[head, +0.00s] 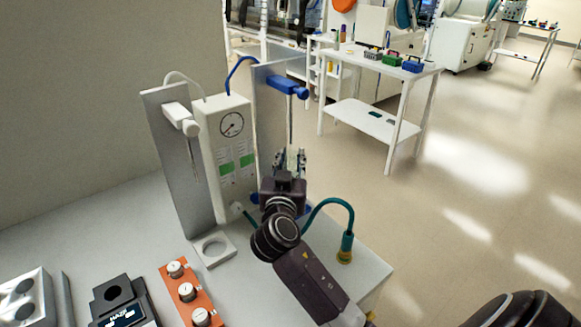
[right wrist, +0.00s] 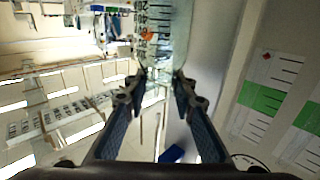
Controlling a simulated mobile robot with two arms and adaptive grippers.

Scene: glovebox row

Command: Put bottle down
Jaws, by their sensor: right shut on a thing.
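My right gripper (head: 290,160) is in front of the station with the blue head (head: 288,86), under its thin needle. In the right wrist view its fingertips (right wrist: 160,88) are closed on a clear bottle (right wrist: 156,45) with dark graduation marks. In the head view the bottle is mostly hidden by the gripper, and I cannot tell whether its base touches anything. A blue base part (head: 306,210) shows low behind the arm. My left gripper is not in view.
A gauge box (head: 231,150) stands between the stations. A green hose (head: 347,245) curves up right of my arm. An orange rack with several vials (head: 188,291) and a dark device (head: 122,302) stand at the front left. A white side table (head: 385,62) is farther back.

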